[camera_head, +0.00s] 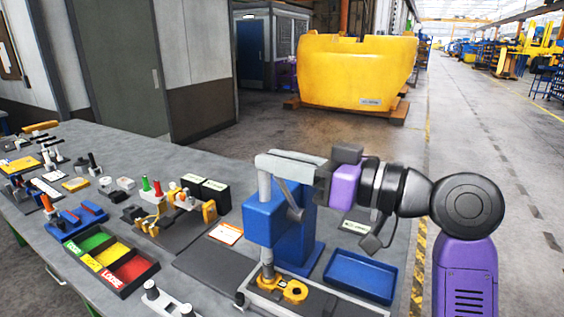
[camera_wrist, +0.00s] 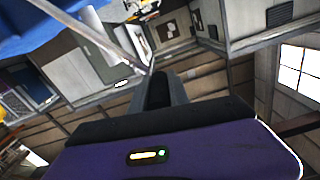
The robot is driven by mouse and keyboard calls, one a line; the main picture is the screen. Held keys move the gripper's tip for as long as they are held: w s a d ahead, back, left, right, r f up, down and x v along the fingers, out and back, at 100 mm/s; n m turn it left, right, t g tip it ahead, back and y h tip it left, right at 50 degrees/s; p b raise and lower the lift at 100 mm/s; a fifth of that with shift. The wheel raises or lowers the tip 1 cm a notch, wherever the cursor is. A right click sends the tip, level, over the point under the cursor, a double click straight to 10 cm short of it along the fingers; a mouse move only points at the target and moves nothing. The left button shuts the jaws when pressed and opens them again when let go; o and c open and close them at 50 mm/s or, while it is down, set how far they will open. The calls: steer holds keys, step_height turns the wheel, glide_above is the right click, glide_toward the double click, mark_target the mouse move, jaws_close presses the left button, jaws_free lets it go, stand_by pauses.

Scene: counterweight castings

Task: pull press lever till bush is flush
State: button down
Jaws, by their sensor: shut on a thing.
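The press (camera_head: 262,222) is a blue machine standing on the bench. My gripper is shut on the lever's outer end. In the wrist view a thin grey rod (camera_wrist: 95,38) runs from the upper left to my gripper's fingers (camera_wrist: 158,88). The metal ram (camera_head: 267,268) points down beside a yellow casting (camera_head: 291,291) on the press base. The bush is too small to make out, so its seating cannot be told.
A blue tray (camera_head: 361,275) lies right of the press. A bin with green, yellow and red compartments (camera_head: 148,284), a dark mat (camera_head: 205,268) and fixtures with coloured handles (camera_head: 170,210) lie to the left. A large yellow counterweight (camera_head: 357,75) stands on the floor beyond.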

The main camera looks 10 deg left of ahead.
steer(key=s+a+f+n+b, duration=0.2)
steer(key=s+f+n+b, duration=0.4)
steer(key=f+b, duration=0.3)
steer(key=shift+s+a+b, duration=0.35)
steer(key=shift+s+b, duration=0.25)
steer(key=shift+b, duration=1.25)
steer(key=shift+f, duration=0.1)
steer(key=c, duration=1.3)
jaws_free()
steer(key=shift+s, duration=0.1)
steer(key=shift+o, duration=0.2)
steer(key=shift+d, duration=0.1)
steer(key=v, duration=0.7)
steer(key=shift+s+d+r+b, duration=0.3)
steer(key=shift+r+b, duration=0.1)
steer(key=shift+r, duration=0.1)
